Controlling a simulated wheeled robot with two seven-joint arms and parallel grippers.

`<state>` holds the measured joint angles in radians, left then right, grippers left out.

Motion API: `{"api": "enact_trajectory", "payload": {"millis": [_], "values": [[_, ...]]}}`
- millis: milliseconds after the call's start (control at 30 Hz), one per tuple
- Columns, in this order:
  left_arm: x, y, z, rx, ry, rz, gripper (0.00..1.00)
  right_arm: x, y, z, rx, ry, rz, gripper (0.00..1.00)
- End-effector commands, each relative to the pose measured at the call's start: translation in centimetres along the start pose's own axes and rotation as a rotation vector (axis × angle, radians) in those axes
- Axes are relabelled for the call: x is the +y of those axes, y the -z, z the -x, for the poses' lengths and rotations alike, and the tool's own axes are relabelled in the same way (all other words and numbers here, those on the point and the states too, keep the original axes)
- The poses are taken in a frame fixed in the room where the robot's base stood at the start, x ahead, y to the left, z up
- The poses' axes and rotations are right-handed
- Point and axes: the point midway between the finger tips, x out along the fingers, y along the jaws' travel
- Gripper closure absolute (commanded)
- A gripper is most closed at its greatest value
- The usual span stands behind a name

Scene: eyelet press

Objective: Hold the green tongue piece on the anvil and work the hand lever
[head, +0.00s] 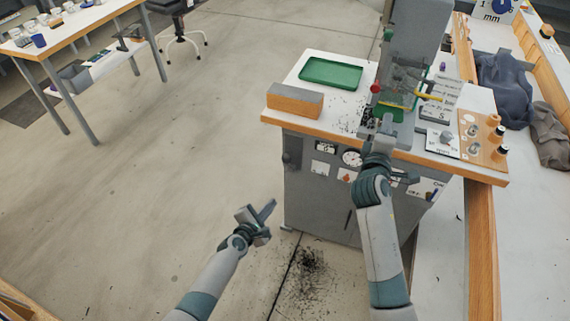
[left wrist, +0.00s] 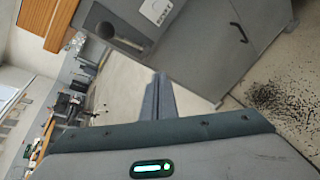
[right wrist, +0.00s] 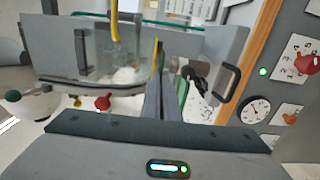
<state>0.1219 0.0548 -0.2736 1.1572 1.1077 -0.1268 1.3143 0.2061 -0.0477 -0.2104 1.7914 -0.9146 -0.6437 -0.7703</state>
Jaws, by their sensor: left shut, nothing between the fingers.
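The press (head: 413,45) stands on the bench with a clear guard around its working area. The green tongue piece (head: 389,113) is low at the press front, and its thin edge shows in the right wrist view (right wrist: 175,66). My right gripper (head: 387,124) reaches in there with its fingers closed on the piece's near end. Whether the piece touches the anvil is hidden. A red knob (head: 376,88) at the press's left side looks like the hand lever's end; nothing holds it. My left gripper (head: 268,210) is shut and empty, low in front of the cabinet.
A green tray (head: 331,73) and a wooden-fronted block (head: 295,99) sit left on the bench. A control panel with knobs (head: 481,138) is at the right. The grey cabinet (head: 320,200) stands below. Open floor lies to the left.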

Motion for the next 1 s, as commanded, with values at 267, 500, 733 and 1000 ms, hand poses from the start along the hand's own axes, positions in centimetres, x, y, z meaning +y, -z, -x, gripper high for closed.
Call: {"api": "enact_trajectory", "payload": {"millis": [267,500,733,1000], "values": [[1.8,-1.7,-0.6,-0.031,-0.026,0.082,1.0,0.0,0.0,0.0,0.0,0.0,0.0,1.0],[1.8,-1.7,-0.5,-0.03,-0.026,0.081,1.0,0.0,0.0,0.0,0.0,0.0,0.0,1.0],[2.0,-1.9,-0.8,-0.03,-0.026,0.079,1.0,0.0,0.0,0.0,0.0,0.0,0.0,1.0],[3.1,-2.9,-2.1,-0.032,-0.027,0.08,1.0,0.0,0.0,0.0,0.0,0.0,0.0,1.0]]}}
